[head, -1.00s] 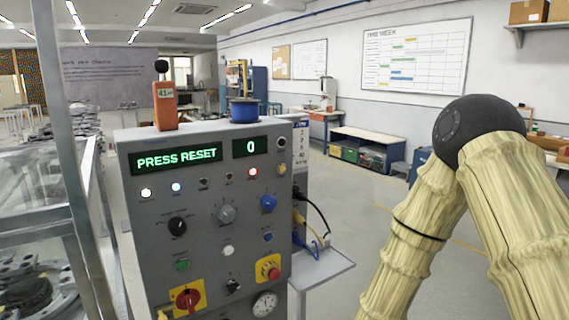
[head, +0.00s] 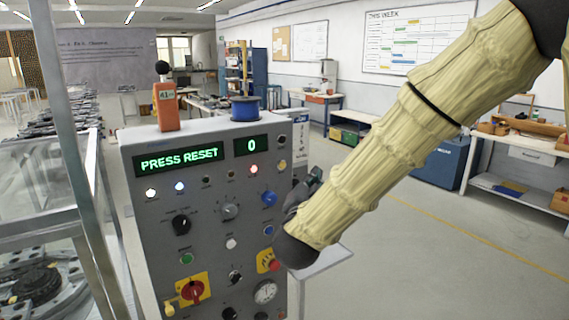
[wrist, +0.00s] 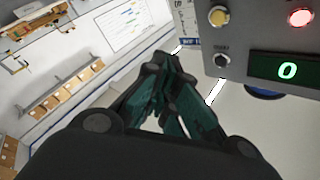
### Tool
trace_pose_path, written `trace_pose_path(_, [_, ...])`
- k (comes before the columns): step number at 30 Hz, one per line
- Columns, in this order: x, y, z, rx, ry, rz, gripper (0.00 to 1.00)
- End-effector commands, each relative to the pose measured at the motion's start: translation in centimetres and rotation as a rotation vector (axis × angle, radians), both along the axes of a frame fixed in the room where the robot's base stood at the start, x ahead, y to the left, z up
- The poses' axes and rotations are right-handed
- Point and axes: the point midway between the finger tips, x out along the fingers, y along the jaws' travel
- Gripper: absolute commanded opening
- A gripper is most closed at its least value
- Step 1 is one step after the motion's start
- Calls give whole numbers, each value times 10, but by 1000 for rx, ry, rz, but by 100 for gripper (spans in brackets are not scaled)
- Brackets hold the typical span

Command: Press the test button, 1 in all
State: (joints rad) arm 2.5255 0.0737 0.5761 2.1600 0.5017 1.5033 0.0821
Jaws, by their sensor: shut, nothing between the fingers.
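A grey control panel (head: 145,215) faces me, its displays (head: 180,159) reading "PRESS RESET" and "0". It carries a blue button (head: 268,198), a green button (head: 187,258), a white button (head: 231,243), a yellow button (head: 283,166) and a black button (head: 282,141). The labels are too small to read, so I cannot tell which is the test button. My gripper (head: 314,178) is partly behind my arm, beside the panel's right edge. In the wrist view my gripper (wrist: 167,82) is shut and empty, apart from the yellow button (wrist: 218,16) and black button (wrist: 221,59).
A red mushroom button (head: 266,262) on yellow is partly covered by my arm. An orange device (head: 167,108) and a blue spool (head: 245,109) stand on the panel's top. A small shelf (head: 328,262) juts out at its right. A metal frame (head: 65,130) stands left; floor at right is open.

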Motion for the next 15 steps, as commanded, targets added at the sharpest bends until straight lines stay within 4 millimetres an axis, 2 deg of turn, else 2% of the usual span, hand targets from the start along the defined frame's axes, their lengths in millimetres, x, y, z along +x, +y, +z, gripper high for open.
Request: trace_pose_path(15, [4,4,3,3,-4,-1,0])
